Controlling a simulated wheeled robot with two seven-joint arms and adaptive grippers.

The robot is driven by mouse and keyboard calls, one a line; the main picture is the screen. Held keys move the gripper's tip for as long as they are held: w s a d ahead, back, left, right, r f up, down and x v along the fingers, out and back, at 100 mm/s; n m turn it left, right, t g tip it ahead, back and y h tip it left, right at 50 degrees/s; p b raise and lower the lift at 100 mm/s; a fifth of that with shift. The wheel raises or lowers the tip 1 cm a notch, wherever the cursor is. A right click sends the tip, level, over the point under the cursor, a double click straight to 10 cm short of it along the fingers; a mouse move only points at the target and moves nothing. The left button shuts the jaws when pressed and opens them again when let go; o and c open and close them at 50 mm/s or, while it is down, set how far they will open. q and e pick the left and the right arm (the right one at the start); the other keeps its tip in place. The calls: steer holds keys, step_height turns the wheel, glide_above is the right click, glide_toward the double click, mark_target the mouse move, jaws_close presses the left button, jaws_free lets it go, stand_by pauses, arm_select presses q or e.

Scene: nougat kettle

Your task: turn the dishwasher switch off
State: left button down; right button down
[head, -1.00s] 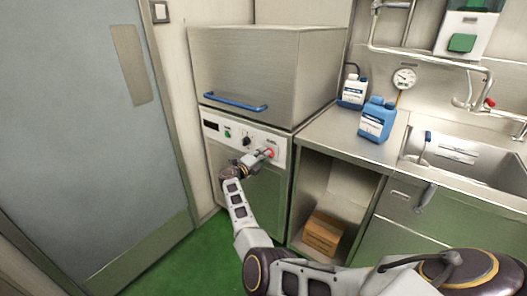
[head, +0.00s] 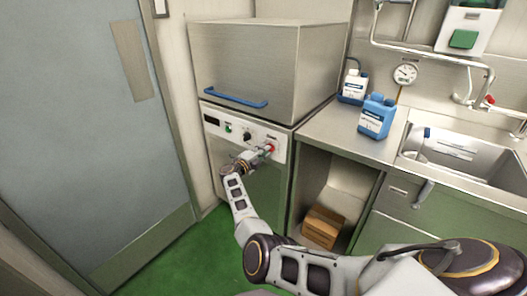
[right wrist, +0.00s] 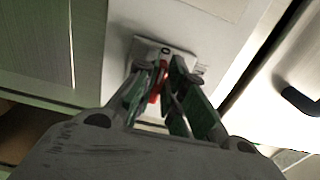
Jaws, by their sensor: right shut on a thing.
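The dishwasher (head: 262,190) is a steel unit with a box hood and a white control panel (head: 219,118) on its front. A red switch (head: 271,148) sits at the right end of the panel; in the right wrist view the red switch (right wrist: 155,86) shows on a pale plate between the fingers. My right gripper (head: 264,152) is at the switch, and its fingertips in the right wrist view (right wrist: 164,72) are closed around the red part, hiding some of it. The switch's exact position is hard to read. My left gripper is not in view.
A green button and a dark knob (head: 247,136) are on the panel left of the switch. A blue handle bar (head: 235,98) juts out above. Blue and white canisters (head: 377,116) stand on the counter at right. A cardboard box (head: 323,226) sits on the shelf below.

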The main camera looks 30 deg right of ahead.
steer(key=c, duration=1.5)
jaws_free()
steer(key=shift+a, duration=0.1)
